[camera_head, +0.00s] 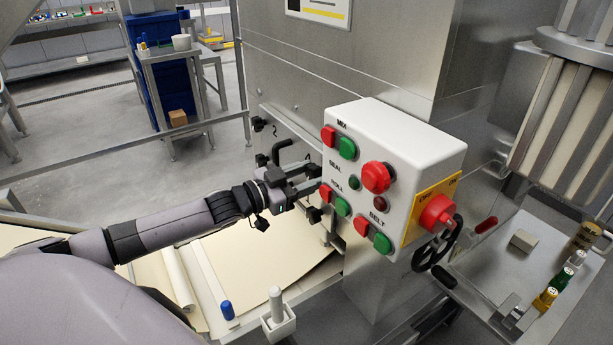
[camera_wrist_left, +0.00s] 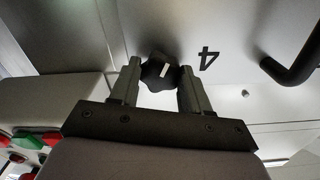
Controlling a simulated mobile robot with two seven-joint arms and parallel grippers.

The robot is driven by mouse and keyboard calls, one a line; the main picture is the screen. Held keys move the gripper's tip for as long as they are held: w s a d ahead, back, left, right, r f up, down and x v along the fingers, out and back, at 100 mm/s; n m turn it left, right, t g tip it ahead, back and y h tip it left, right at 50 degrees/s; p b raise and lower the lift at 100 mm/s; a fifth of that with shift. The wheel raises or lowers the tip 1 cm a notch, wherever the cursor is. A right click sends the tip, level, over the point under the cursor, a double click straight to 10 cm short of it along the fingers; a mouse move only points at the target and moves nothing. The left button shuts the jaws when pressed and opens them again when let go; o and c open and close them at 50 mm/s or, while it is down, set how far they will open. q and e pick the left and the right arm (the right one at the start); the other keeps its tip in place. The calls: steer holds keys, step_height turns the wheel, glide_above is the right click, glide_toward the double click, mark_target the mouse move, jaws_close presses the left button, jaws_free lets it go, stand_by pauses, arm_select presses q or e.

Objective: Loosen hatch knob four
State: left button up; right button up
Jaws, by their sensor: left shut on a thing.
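Hatch knob four (camera_wrist_left: 160,72) is a black lobed knob with a white mark, beside a black "4" on the steel hatch in the left wrist view. My left gripper (camera_wrist_left: 159,80) is shut on it, one finger on each side. In the head view the left gripper (camera_head: 312,180) reaches to the hatch (camera_head: 288,128) beside the control box, and the gripper and box hide knob four. Other black knobs show at the hatch edge, one at the upper left (camera_head: 260,124) and one below the gripper (camera_head: 314,214). My right gripper is not in view.
The white control box (camera_head: 400,140) with red and green buttons stands close to the right of the gripper. A black hatch handle (camera_wrist_left: 295,62) is near the knob. Below the arm lies a table with pale dough sheets (camera_head: 265,255) and a blue-topped item (camera_head: 227,310).

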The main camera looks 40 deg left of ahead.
mark_target(309, 176)
arm_select(q)
steer(key=o, duration=1)
steer(key=shift+o, duration=0.2)
steer(key=shift+b+v, duration=0.3)
steer(key=shift+v, duration=3.25)
